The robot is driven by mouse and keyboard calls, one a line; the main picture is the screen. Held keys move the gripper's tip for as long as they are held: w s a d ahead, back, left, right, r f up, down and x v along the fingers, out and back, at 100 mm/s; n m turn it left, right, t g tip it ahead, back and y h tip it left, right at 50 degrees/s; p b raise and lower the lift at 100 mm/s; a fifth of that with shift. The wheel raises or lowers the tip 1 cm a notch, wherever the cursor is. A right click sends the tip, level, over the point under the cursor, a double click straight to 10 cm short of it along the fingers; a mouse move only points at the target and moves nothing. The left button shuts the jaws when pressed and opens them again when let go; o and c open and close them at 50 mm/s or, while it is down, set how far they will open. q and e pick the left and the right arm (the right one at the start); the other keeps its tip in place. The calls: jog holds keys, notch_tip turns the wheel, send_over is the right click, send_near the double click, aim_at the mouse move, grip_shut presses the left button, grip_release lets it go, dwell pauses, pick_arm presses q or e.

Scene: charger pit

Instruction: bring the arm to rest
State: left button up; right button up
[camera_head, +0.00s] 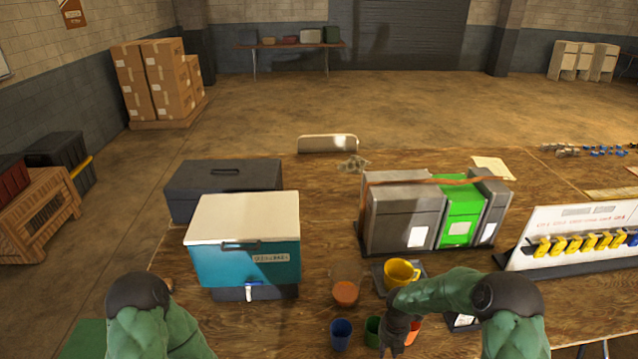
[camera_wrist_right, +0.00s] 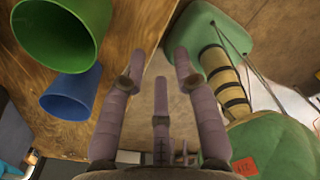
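My right arm (camera_head: 450,288) reaches in from the right and bends down over the table's near edge. My right gripper (camera_head: 393,345) hangs there in front of the green cup (camera_head: 372,330) and the orange cup (camera_head: 412,332), partly hiding them. In the right wrist view my right gripper (camera_wrist_right: 158,68) has its fingers spread with nothing between them. The green cup also shows in that view (camera_wrist_right: 60,55), with the blue cup (camera_wrist_right: 72,95) below it, both apart from the fingers. My left arm (camera_head: 150,320) shows at lower left; its gripper is out of view.
The wooden table (camera_head: 320,225) holds a teal cooler (camera_head: 250,262), a blue cup (camera_head: 341,334), a glass of orange-brown liquid (camera_head: 346,292), and a yellow mug (camera_head: 402,272). Behind stand grey and green machines (camera_head: 400,218). A white rack (camera_head: 580,235) with yellow items stands right.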

jog(key=s+a+f+m+y+b, duration=0.1)
jog(key=s+a+f+m+b, duration=0.1)
jog(key=s+m, duration=0.5)
jog(key=s+a+f+m+y+b, duration=0.1)
jog(key=s+a+f+m, duration=0.4)
jog(key=m, duration=0.9)
jog(key=s+a+f+m+y+b, duration=0.1)
jog(key=s+a+f+m+b, duration=0.2)
jog(key=s+f+m, duration=0.3)
jog(key=s+a+m, duration=0.1)
jog(key=s+m, duration=0.3)
jog(key=shift+f+m+t+y, duration=0.3)
jog(key=shift+m+t+y, duration=0.1)
